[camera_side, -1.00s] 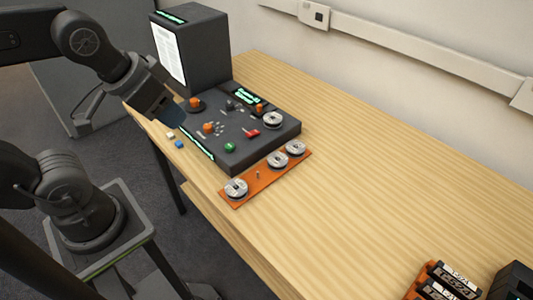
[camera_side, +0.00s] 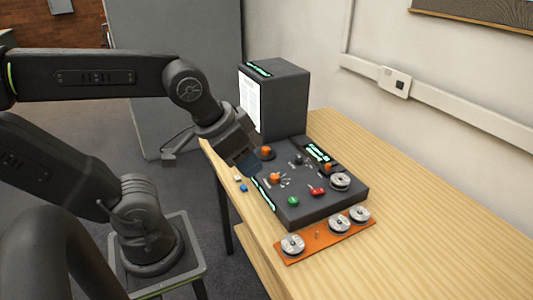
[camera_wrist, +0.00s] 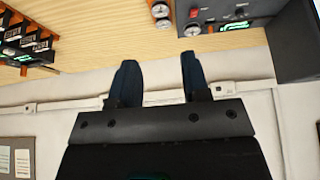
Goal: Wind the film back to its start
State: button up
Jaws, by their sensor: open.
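The film machine's dark deck (camera_side: 319,214) lies on the table, with a tall dark housing (camera_side: 284,100) behind it bearing a white lit page (camera_side: 249,103). A silver reel (camera_side: 340,181) sits at the deck's right side. The deck carries orange knobs (camera_side: 275,177), a green button (camera_side: 293,200), a red control (camera_side: 317,191) and a green-lit display (camera_side: 318,152). I cannot make out the film strip. My gripper (camera_side: 250,170) is over the deck's left edge, near the back orange knob. In the wrist view its two blue fingers (camera_wrist: 158,60) are apart with nothing between them.
An orange tray (camera_side: 321,238) with three silver reels lies in front of the deck. Small white and blue pieces (camera_side: 243,188) lie by the left table edge. The wrist view shows a rack of dark boxes (camera_wrist: 25,42). The table to the right is clear.

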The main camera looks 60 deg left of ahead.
jog(key=shift+o, duration=0.8)
jog(key=shift+w+a+r, duration=0.1)
jog(key=shift+o, duration=0.5)
jog(key=w+a+r+g, duration=0.1)
jog(key=w+a+r, duration=0.1)
jog(key=w+a, duration=0.3)
jog(key=w, duration=0.3)
jog(key=shift+a+n+g+y, duration=0.25)
jog(key=shift+n+g+y, duration=0.05)
jog(key=shift+y, duration=0.1)
jog(key=g, duration=0.4)
send_over(266, 148)
notch_tip(266, 148, down, 12)
jog(key=shift+n+h, duration=0.4)
notch_tip(266, 148, down, 14)
jog(key=shift+r, duration=0.25)
jog(key=c, duration=0.9)
